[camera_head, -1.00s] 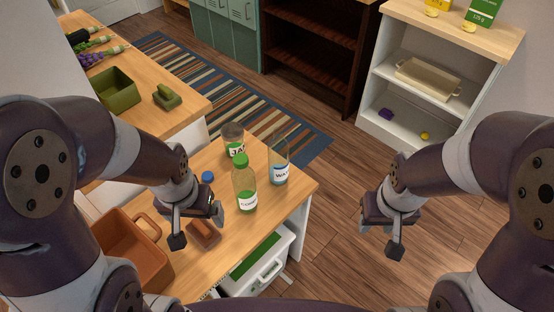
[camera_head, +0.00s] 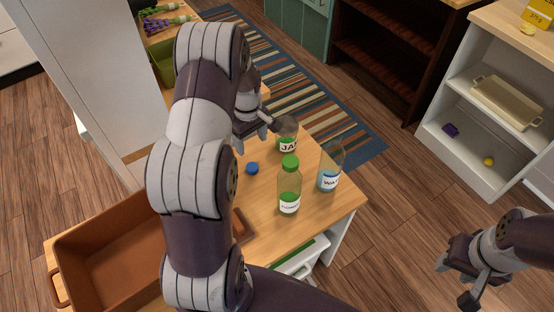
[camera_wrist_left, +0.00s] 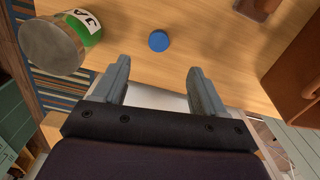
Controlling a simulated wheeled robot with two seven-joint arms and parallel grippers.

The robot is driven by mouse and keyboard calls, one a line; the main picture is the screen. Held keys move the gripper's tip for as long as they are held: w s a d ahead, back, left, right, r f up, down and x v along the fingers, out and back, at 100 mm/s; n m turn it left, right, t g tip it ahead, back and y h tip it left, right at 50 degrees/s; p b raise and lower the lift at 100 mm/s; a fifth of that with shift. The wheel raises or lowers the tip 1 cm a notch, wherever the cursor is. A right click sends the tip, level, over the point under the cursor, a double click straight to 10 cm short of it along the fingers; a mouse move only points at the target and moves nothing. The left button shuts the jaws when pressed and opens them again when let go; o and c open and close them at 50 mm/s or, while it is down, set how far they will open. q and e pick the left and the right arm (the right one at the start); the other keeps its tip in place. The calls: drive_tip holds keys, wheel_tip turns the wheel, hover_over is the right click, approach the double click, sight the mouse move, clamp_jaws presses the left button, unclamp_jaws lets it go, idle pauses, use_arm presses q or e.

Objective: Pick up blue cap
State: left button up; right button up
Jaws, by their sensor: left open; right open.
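The blue cap (camera_head: 252,168) lies on the wooden table, left of the green-capped bottle. In the left wrist view the blue cap (camera_wrist_left: 159,41) is a small round disc beyond and between my fingertips. My left gripper (camera_head: 262,130) is open and empty, at the far side of the cap and apart from it. Its two grey fingers show in the left wrist view (camera_wrist_left: 158,75). My right gripper (camera_head: 456,283) is open and empty at the lower right, over the floor, far from the cap.
A jar (camera_head: 287,135) stands close to my left gripper. A green-capped bottle (camera_head: 289,190) and a water bottle (camera_head: 330,168) stand right of the cap. A brown bin (camera_head: 110,255) sits at the table's left. A white shelf (camera_head: 465,165) stands at the right.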

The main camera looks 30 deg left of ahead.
sight(252, 167)
use_arm(q)
drive_tip(key=shift+n, duration=0.3)
drive_tip(key=f, duration=0.4)
drive_tip(key=f+p, duration=0.1)
drive_tip(key=f, duration=0.3)
drive_tip(key=f+p, duration=0.1)
drive_tip(key=f, duration=0.3)
drive_tip(key=shift+a, duration=0.3)
drive_tip(key=shift+w+f, duration=0.1)
drive_tip(key=shift+f, duration=0.35)
drive_tip(key=shift+r, duration=0.1)
drive_tip(key=c, duration=1.1)
use_arm(e)
drive_tip(key=shift+s+d+r, duration=0.1)
drive_tip(key=shift+s+r, duration=0.15)
drive_tip(key=shift+r, duration=0.3)
drive_tip(key=shift+s+d+r, duration=0.1)
drive_tip(key=shift+s+r, duration=0.15)
drive_tip(key=shift+r, duration=0.3)
